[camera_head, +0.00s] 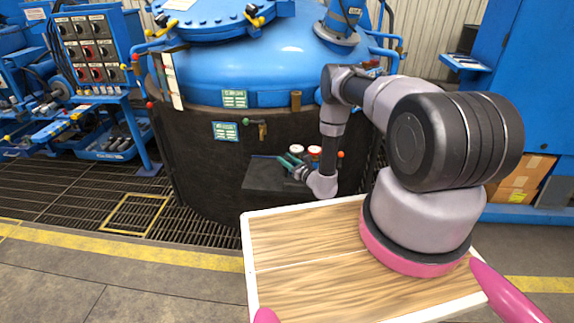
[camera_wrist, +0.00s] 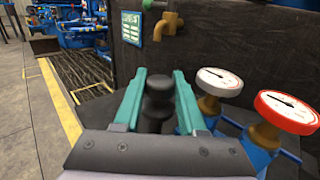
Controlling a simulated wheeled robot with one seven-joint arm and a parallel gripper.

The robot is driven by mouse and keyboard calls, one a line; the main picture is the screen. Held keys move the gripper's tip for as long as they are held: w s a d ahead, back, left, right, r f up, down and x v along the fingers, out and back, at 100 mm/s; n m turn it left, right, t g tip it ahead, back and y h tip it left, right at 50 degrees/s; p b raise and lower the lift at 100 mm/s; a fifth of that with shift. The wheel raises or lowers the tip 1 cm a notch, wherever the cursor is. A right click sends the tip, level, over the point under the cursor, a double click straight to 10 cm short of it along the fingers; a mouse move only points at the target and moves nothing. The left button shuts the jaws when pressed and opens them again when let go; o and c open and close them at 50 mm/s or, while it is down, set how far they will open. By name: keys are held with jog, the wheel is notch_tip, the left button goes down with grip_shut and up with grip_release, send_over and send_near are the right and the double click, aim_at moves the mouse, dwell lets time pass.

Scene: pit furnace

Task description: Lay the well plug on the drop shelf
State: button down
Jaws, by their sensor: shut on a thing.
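The well plug (camera_wrist: 157,100) is a dark, rounded, stepped piece between the teal fingers in the wrist view. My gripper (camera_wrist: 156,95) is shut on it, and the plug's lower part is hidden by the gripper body. In the head view my gripper (camera_head: 287,160) is at the furnace's dark front wall, above a dark flat ledge that looks like the drop shelf (camera_head: 262,180). The plug is too small and dark to make out there. I cannot tell whether the plug touches the shelf.
Two gauges, one white-rimmed (camera_wrist: 219,82) and one red-rimmed (camera_wrist: 289,110), stand close right of my gripper. A brass tap (camera_head: 262,128) juts from the wall above the shelf. A green-blue label (camera_head: 225,131) is beside it. Floor grating (camera_head: 80,195) lies left.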

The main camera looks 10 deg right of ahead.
jog(key=shift+f, duration=1.15)
jog(key=shift+f, duration=0.1)
jog(key=shift+c, duration=2.4)
grip_release()
